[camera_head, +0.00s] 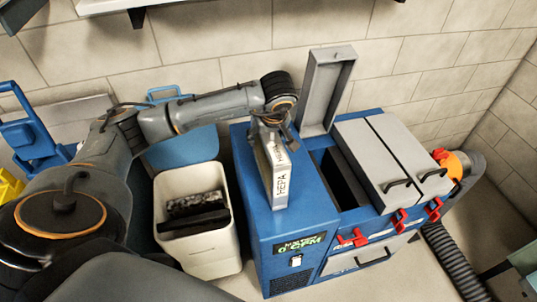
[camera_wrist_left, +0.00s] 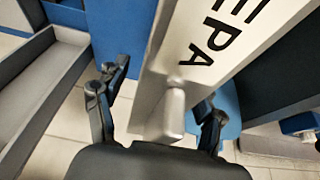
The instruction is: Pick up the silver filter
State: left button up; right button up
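The silver filter, marked HEPA (camera_head: 280,180), is a pale, flat box standing on edge on or just above the blue machine's top (camera_head: 250,165); contact at its base is unclear. It fills the upper middle of the left wrist view (camera_wrist_left: 205,45), with a small grey knob or handle (camera_wrist_left: 174,108) on its near end. My left gripper (camera_head: 272,118) is at the filter's upper end. In the left wrist view its two fingers (camera_wrist_left: 156,112) are spread either side of the handle, with gaps visible. My right gripper is not in view.
The blue machine has an open slot (camera_head: 340,180) with a raised grey lid (camera_head: 327,90), and two closed grey lids (camera_head: 395,155) to the right. A white bin (camera_head: 215,255) with dark filters inside stands to the left. A black hose (camera_head: 455,262) lies at the right.

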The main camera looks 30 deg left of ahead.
pick_arm(q)
grip_shut()
jog(key=shift+r, duration=0.15)
jog(key=s+d+r+p, duration=0.1)
jog(key=s+d+r, duration=0.1)
jog(key=s+r, duration=0.4)
jog(key=s+d+r+p, duration=0.2)
jog(key=s+r, duration=0.5)
jog(key=r, duration=0.4)
jog(key=shift+d+r, duration=0.4)
jog(key=shift+d, duration=0.35)
jog(key=shift+w+f, duration=0.1)
jog(key=shift+w, duration=0.05)
